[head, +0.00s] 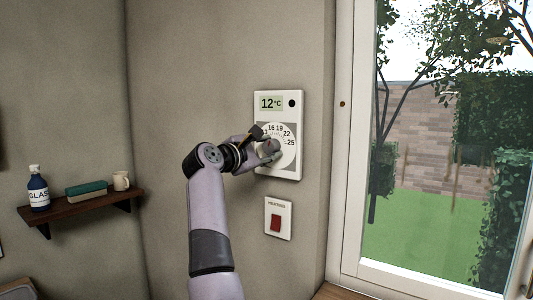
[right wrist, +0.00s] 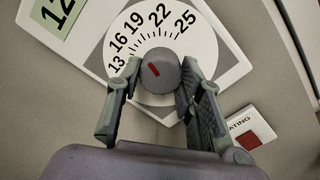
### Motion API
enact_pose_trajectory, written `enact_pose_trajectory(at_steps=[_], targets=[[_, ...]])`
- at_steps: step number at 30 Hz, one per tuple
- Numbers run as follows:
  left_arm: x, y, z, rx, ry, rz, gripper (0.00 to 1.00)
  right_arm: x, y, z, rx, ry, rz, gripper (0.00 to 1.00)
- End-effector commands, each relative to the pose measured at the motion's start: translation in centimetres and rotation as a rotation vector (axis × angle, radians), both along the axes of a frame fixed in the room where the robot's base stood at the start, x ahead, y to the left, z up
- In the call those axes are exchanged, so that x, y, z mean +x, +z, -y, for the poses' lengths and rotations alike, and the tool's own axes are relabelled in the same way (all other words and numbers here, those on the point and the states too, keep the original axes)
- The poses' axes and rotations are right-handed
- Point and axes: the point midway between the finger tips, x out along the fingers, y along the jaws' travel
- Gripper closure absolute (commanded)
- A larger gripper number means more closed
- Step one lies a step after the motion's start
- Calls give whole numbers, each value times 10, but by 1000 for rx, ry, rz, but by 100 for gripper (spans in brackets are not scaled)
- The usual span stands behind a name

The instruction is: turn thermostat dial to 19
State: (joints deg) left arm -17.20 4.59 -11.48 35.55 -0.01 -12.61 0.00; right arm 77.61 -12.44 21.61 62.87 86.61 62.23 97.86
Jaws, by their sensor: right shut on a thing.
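The white thermostat (head: 292,173) hangs on the wall left of the window. Its green display (head: 271,103) reads 12 °C. Its round white dial face (right wrist: 152,25) carries 13, 16, 19, 22 and 25. The grey knob (right wrist: 160,74) stands in the middle of the face. A red mark (right wrist: 153,69) on the knob points up and left in the right wrist view, toward the 13 and 16 side. My right gripper (head: 268,149) is shut on the knob, one finger on each side; it also shows in the right wrist view (right wrist: 159,80). My left gripper is out of view.
A heating switch plate (head: 278,229) with a red rocker (head: 275,223) is below the thermostat. A wooden shelf (head: 85,209) at left holds a labelled bottle (head: 38,190), a green-topped block (head: 86,188) and a mug (head: 121,180). A white window frame (head: 343,150) is at right.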

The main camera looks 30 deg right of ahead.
Motion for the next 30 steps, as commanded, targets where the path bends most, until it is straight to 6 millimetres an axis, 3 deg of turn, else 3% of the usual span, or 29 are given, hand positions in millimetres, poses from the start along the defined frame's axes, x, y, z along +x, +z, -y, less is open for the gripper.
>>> enact_pose_trajectory(at_steps=[15,16,24,30], targets=[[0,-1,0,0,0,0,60,0,-1,0,10,-1,15,94],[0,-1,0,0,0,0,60,0,-1,0,10,-1,15,65],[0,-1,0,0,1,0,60,0,-1,0,7,-1,15,47],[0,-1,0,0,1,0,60,0,0,0,7,-1,15,46]])
